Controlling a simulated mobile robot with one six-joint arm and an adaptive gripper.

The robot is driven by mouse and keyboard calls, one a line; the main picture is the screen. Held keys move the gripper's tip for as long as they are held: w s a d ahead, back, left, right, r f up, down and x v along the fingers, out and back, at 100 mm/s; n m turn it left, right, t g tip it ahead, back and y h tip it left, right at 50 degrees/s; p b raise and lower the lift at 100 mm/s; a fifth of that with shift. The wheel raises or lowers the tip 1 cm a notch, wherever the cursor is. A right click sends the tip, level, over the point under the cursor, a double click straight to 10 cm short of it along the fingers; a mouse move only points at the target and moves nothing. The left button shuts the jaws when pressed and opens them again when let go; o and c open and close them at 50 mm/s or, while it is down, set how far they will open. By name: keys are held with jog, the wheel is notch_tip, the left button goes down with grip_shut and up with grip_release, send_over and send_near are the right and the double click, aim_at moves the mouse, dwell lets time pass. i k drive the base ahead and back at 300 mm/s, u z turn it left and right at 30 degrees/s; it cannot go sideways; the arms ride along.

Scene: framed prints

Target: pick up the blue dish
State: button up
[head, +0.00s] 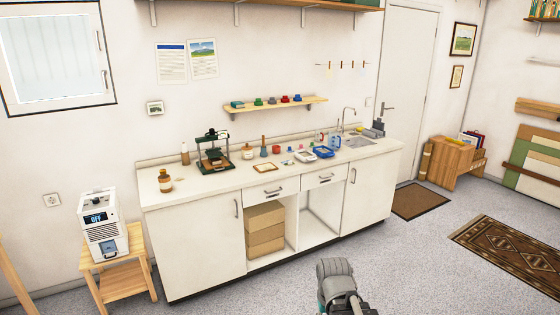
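A small blue dish (323,152), shaped like a shallow tray, sits on the white countertop (220,181) near the sink. Something pale lies in it, too small to make out. A white tray (305,157) is just to its left, and a clear bluish jug (334,141) stands just behind it. Part of my arm shows at the bottom centre, well in front of the counter and apart from the dish. My gripper's fingers cannot be made out.
The sink (360,142) lies to the right. A wooden stool (118,275) holds a white machine at left. Grey floor before the cabinets is clear.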

aim_at(323, 152)
jog(key=z, duration=0.25)
jog(key=i, duration=3.45)
jog(key=z, duration=0.15)
